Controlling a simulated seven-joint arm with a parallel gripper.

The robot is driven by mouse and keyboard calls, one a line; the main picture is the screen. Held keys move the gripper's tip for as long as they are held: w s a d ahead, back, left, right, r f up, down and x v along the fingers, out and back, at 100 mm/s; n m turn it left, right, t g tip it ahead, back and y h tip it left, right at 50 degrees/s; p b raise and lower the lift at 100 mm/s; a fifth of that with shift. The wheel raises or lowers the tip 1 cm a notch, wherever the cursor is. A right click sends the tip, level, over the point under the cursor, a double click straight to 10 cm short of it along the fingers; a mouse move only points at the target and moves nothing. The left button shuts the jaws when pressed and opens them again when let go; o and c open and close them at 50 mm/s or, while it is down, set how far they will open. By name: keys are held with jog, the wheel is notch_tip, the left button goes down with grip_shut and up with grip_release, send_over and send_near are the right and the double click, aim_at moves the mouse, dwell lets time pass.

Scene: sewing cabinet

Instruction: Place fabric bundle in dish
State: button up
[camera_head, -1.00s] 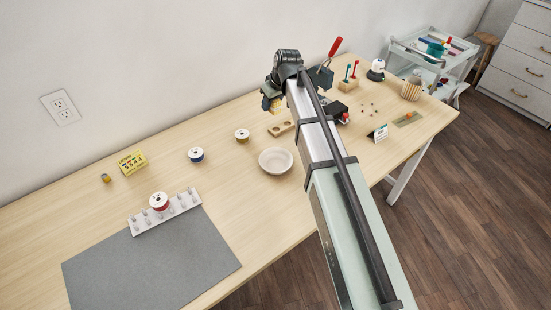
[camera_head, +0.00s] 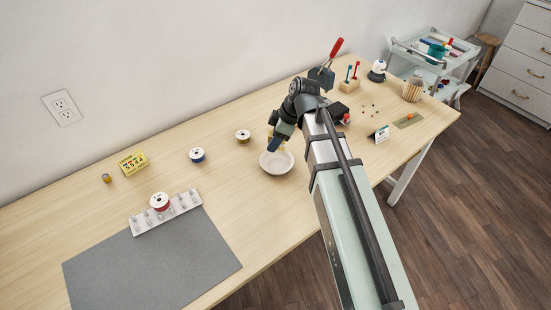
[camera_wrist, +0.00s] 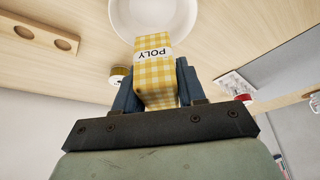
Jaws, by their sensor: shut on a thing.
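The fabric bundle (camera_wrist: 157,84) is yellow and white checked with a white band reading POLY. My gripper (camera_wrist: 154,88) is shut on it, with one blue-grey finger on each side. In the head view my gripper (camera_head: 273,145) is at the back edge of the dish, and the bundle is mostly hidden behind it. The dish (camera_head: 276,168) is round, shallow and off-white, and its visible inside is empty. In the wrist view the dish (camera_wrist: 176,22) lies just beyond the bundle's far end. I cannot tell the height gap between them.
Thread spools, one blue (camera_head: 197,155) and one yellow (camera_head: 243,136), stand left of the dish. A red spool (camera_head: 160,202) sits on a white peg rack (camera_head: 182,208) by a grey mat (camera_head: 150,262). A wooden block with holes (camera_wrist: 38,33) lies near the dish.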

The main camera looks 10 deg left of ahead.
aim_at(271, 165)
jog(key=shift+f, duration=4.3)
jog(key=shift+f, duration=0.1)
jog(key=o, duration=0.7)
jog(key=shift+o, duration=0.2)
jog(key=v, duration=1.2)
